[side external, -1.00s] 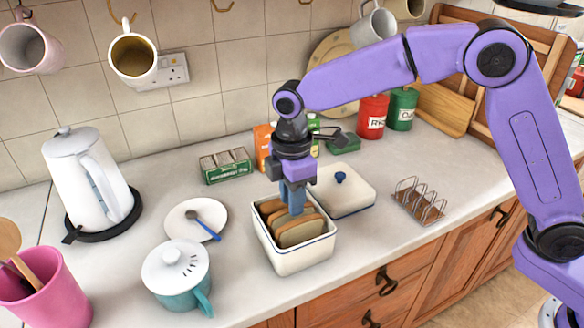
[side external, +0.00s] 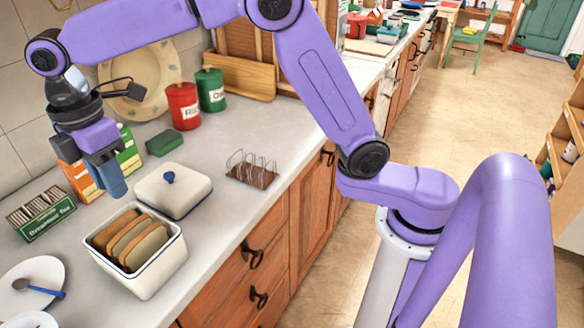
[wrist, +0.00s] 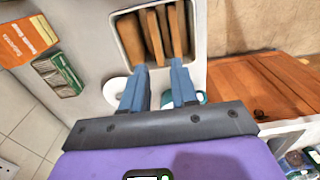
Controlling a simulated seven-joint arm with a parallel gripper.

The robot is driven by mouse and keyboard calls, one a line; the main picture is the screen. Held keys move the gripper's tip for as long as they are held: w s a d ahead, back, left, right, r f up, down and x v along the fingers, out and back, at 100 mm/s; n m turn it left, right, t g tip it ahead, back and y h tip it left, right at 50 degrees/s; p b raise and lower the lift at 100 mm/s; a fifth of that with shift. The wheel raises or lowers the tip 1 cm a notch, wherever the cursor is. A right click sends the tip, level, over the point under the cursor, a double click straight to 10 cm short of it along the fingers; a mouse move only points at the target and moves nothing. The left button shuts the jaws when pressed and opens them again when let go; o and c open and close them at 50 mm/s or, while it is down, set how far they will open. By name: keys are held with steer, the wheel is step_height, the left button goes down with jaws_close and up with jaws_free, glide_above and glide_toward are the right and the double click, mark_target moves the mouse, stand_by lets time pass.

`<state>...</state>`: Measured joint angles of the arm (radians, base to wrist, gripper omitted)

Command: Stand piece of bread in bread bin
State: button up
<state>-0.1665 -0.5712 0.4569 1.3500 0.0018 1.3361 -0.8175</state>
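The white bread bin (side external: 143,283) with a dark blue rim stands open on the worktop. Several slices of bread (side external: 131,242) stand side by side in it, leaning a little; they also show in the wrist view (wrist: 178,30). My gripper (side external: 113,192) is above the bin's back left side, clear of the bread. In the wrist view its two blue fingers (wrist: 160,68) are apart with nothing between them. The bin's lid (side external: 173,191), white with a blue knob, lies on the worktop behind the bin.
A toast rack (side external: 252,170) stands empty to the right. A plate with a spoon (side external: 38,290) is at left. The worktop right of the bin is clear.

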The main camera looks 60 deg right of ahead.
steer(key=s+d+f+m, duration=0.2)
steer(key=s+d+f, duration=0.1)
steer(key=s+d, duration=0.9)
steer(key=s+d+f+m, duration=0.3)
steer(key=s+d, duration=1)
steer(key=s, duration=0.3)
steer(key=shift+f, duration=0.15)
